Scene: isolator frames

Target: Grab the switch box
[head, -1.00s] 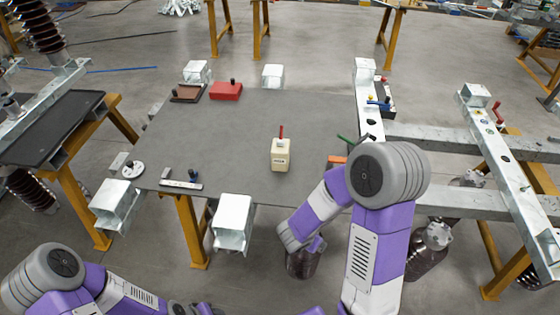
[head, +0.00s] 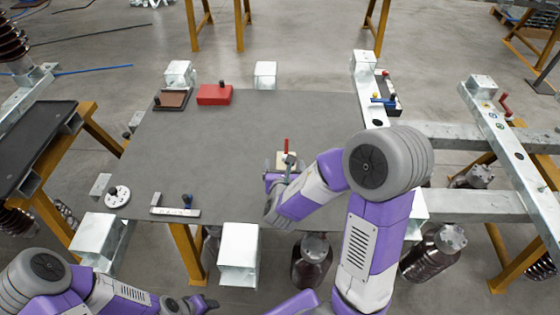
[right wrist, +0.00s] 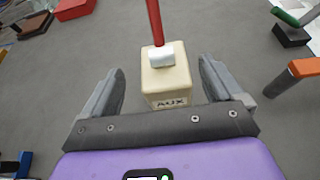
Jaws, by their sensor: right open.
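The switch box is a cream box (right wrist: 166,78) marked AUX, with a grey collar and an upright red lever on top. It stands on the grey table; in the head view the box (head: 283,156) is partly hidden by my right gripper (head: 284,174). In the right wrist view my right gripper (right wrist: 162,68) is open, its fingers to the left and right of the box with a visible gap on each side. My left gripper (head: 205,303) is low at the bottom edge of the head view, away from the box; its jaws are unclear.
Table left of the box is clear.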

